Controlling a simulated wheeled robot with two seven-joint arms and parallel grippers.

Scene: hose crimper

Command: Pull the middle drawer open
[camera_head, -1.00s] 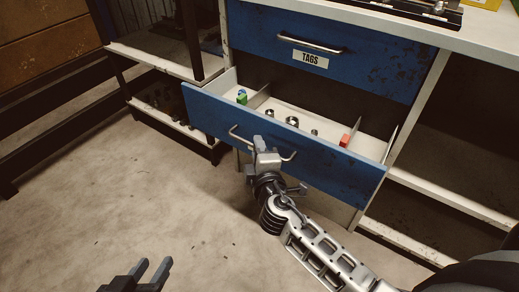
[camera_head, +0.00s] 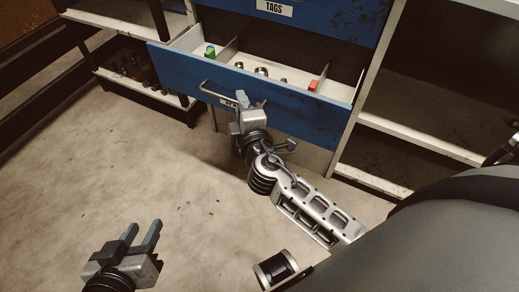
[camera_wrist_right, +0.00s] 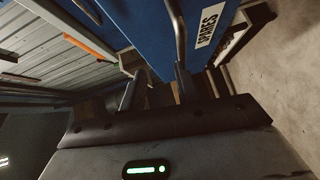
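The blue-fronted drawer (camera_head: 285,106) below the TAGS drawer (camera_head: 330,16) stands pulled out, its white inside showing. Its bar handle (camera_head: 218,94) is on the front, partly hidden by my right gripper. In the right wrist view the handle (camera_wrist_right: 179,32) runs down to one fingertip, beside a label that seems to read SPARES (camera_wrist_right: 208,25). My right gripper (camera_head: 243,100) is at the handle; its fingers (camera_wrist_right: 160,88) stand apart with a gap between them. Whether it touches the bar is unclear. My left gripper (camera_head: 143,238) is open and empty, low above the floor, away from the drawer.
Inside the drawer are a green part (camera_head: 210,51), small metal fittings (camera_head: 261,71) and a red part (camera_head: 313,85), between dividers. Shelves stand left (camera_head: 130,84) and right (camera_head: 420,143) of the drawers. The floor (camera_head: 100,170) in front is clear.

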